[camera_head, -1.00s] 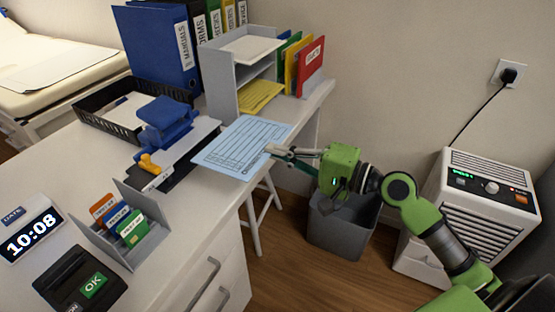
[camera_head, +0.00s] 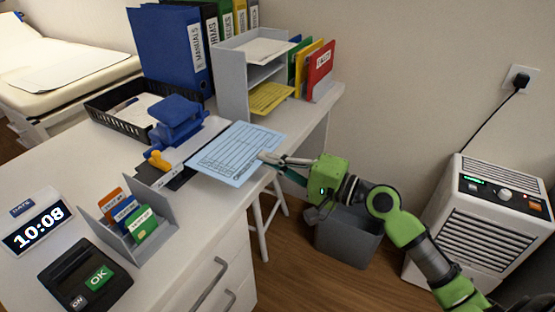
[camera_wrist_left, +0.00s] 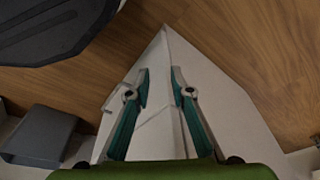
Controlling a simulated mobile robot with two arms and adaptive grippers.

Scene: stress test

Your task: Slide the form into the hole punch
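The light-blue form (camera_head: 237,152) lies nearly flat over the desk's right edge. My right gripper (camera_head: 267,158) is shut on the form's right edge. The blue hole punch (camera_head: 177,124) stands left of the form on a dark base with a grey-white plate and an orange knob (camera_head: 158,161). The form's left edge overlaps the plate in the head view; whether it is inside the punch's slot I cannot tell. My left gripper (camera_wrist_left: 160,88) is out of the head view; in the left wrist view its teal fingers are apart with nothing between them.
A grey tray stack (camera_head: 232,87) stands behind the form, with a black wire tray (camera_head: 103,110) behind the punch. A card holder (camera_head: 163,232) is at the front. A grey bin (camera_head: 347,240) stands below my right arm, near a white appliance (camera_head: 480,215).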

